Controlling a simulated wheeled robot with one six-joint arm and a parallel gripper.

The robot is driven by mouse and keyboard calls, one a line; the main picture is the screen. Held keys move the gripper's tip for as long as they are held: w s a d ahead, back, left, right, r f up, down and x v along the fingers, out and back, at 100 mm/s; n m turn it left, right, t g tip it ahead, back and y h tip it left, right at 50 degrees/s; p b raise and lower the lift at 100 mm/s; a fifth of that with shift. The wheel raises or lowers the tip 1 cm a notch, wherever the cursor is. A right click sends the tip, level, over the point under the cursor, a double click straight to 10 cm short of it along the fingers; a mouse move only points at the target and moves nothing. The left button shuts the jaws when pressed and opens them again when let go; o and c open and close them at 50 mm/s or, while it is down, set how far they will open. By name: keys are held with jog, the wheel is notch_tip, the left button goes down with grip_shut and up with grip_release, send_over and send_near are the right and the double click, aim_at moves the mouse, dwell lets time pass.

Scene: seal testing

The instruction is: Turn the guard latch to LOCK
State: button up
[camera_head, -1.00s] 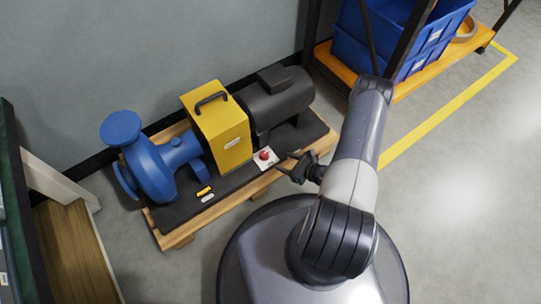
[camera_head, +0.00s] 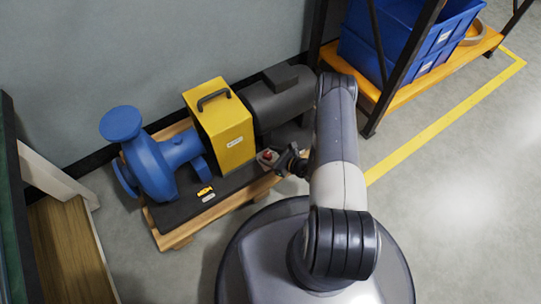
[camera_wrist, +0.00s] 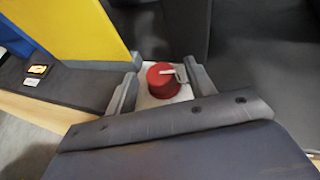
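A red round knob with a pale pointer bar on top (camera_wrist: 163,82), which looks like the guard latch, sits on a small white plate (camera_wrist: 150,99) beside the yellow guard. In the head view the knob (camera_head: 267,154) shows at the foot of the yellow guard (camera_head: 224,128), left of my gripper (camera_head: 279,158). In the wrist view my gripper (camera_wrist: 162,66) is open, with one grey finger on each side of the knob. The pointer bar points right in that view, towards the right finger. I cannot tell whether the fingers touch the knob. No lettering on the plate is readable.
A blue pump (camera_head: 155,160) and a black motor (camera_head: 280,97) stand on the wooden pallet (camera_head: 172,238) with the guard. A small yellow tag (camera_head: 205,191) lies on the black base. A rack (camera_head: 455,65) with blue bins is at upper right. Floor at right is clear.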

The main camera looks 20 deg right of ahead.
jog(key=c, duration=1)
jog(key=shift+o, duration=0.2)
jog(key=shift+d+f+b, duration=0.1)
jog(key=shift+b, duration=0.25)
jog(key=shift+w+d+f+n+g+y+b, duration=0.1)
jog(key=shift+w+f+n+g+y+b, duration=0.05)
jog(key=shift+n+g+y+b, duration=0.8)
jog(key=n+g+b, duration=0.1)
jog(key=n+g+y+b, duration=0.1)
jog(key=shift+w+d+n+g+y+b, duration=0.1)
jog(key=shift+w+n+g+y+b, duration=0.05)
jog(key=shift+n+g+y+b, duration=0.15)
jog(key=n+g+y, duration=0.1)
jog(key=n+g, duration=0.2)
jog(key=shift+w+b, duration=0.15)
jog(key=shift+b, duration=0.15)
jog(key=shift+w+r+n+g+y, duration=0.1)
jog(key=shift+w+n+g+y, duration=0.05)
jog(key=shift+n+g, duration=0.9)
jog(key=shift+w+r+n+g+y, duration=0.1)
jog(key=shift+n+g, duration=0.7)
jog(key=shift+g, duration=0.4)
jog(key=shift+n, duration=0.3)
